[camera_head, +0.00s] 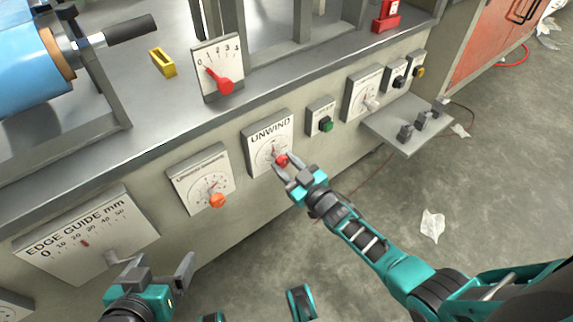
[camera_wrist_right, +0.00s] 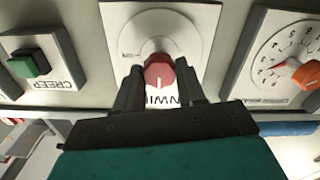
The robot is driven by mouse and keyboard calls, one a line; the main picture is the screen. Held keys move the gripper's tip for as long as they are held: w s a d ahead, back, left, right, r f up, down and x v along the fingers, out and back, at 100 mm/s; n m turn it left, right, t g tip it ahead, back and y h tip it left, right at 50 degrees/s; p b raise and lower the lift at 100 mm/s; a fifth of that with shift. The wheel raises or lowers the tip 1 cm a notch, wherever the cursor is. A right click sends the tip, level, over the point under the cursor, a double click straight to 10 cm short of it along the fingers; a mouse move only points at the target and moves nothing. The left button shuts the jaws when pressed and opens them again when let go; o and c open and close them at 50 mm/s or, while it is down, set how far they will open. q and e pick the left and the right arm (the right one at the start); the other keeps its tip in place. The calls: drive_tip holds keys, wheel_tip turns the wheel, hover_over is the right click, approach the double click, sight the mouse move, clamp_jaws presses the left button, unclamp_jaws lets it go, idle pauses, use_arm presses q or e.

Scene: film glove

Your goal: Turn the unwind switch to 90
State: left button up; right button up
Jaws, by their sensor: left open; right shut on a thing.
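The unwind switch is a red knob (camera_head: 281,160) on a white plate labelled UNWIND (camera_head: 258,141), on the front of the grey machine. My right gripper (camera_head: 285,168) is at the knob, its fingers on either side of it. In the right wrist view the red knob (camera_wrist_right: 159,72) sits between the two fingertips of my right gripper (camera_wrist_right: 160,85), which is shut on it. The dial's markings are partly hidden there, so its exact setting cannot be read. My left gripper (camera_head: 160,272) is open and empty, low at the left, below the EDGE GUIDE panel.
Left of the unwind plate is a dial with an orange knob (camera_head: 217,200); further left is the EDGE GUIDE scale (camera_head: 85,235). To the right are a green button (camera_head: 326,125) and a grey shelf (camera_head: 408,128) sticking out. The floor in front is mostly clear.

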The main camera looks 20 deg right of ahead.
drive_tip(key=m, duration=0.3)
drive_tip(key=shift+m, duration=0.4)
drive_tip(key=m, duration=0.5)
drive_tip(key=shift+d+f, duration=0.1)
drive_tip(key=m, duration=0.5)
drive_tip(key=m+b, duration=0.1)
drive_tip(key=m, duration=0.1)
drive_tip(key=shift+m, duration=0.4)
drive_tip(key=shift+f+m, duration=0.1)
drive_tip(key=shift+m, duration=0.4)
drive_tip(key=o, duration=1.1)
drive_tip(key=shift+c, duration=0.2)
